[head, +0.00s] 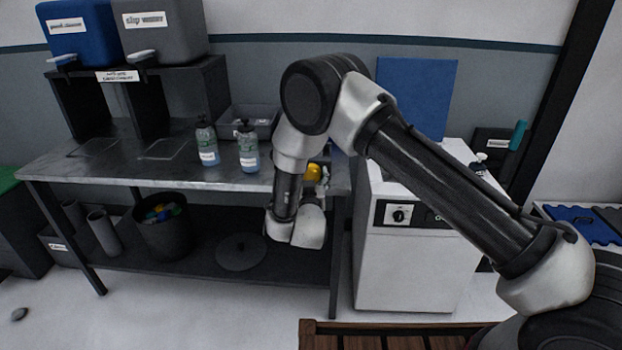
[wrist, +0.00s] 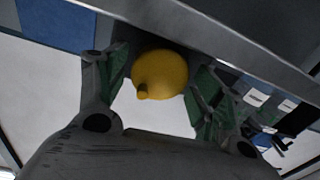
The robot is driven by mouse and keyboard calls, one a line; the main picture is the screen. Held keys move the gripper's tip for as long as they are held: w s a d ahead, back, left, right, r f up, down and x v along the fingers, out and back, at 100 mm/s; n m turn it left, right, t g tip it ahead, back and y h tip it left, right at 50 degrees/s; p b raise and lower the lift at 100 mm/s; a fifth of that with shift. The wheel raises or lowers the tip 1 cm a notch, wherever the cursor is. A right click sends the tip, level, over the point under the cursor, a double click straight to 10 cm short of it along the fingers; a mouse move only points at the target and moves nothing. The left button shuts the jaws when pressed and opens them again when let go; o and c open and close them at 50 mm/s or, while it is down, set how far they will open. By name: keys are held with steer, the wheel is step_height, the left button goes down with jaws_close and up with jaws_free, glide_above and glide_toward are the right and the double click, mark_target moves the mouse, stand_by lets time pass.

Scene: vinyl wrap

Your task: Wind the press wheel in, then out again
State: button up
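A round yellow wheel with a small stub on its face, apparently the press wheel, shows in the wrist view (wrist: 162,72). A small part of it shows in the head view (head: 312,172) at the right end of the steel bench, mostly hidden behind my arm. My gripper (wrist: 158,85) is open, with a green-padded finger on either side of the wheel. Pale gaps show between the wheel and the fingers, and I see no clear contact. In the head view my gripper (head: 323,184) is small and partly hidden by the arm.
A white cabinet (head: 400,270) with a dial stands close to the right of my gripper. A black bucket (head: 163,235) sits on the lower shelf. A wooden slatted surface (head: 375,342) lies in front.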

steer(key=c, duration=0.6)
steer(key=shift+m, duration=1.6)
steer(key=o, duration=1)
steer(key=shift+o, duration=0.2)
steer(key=s, duration=1.2)
steer(key=shift+d+f, duration=0.1)
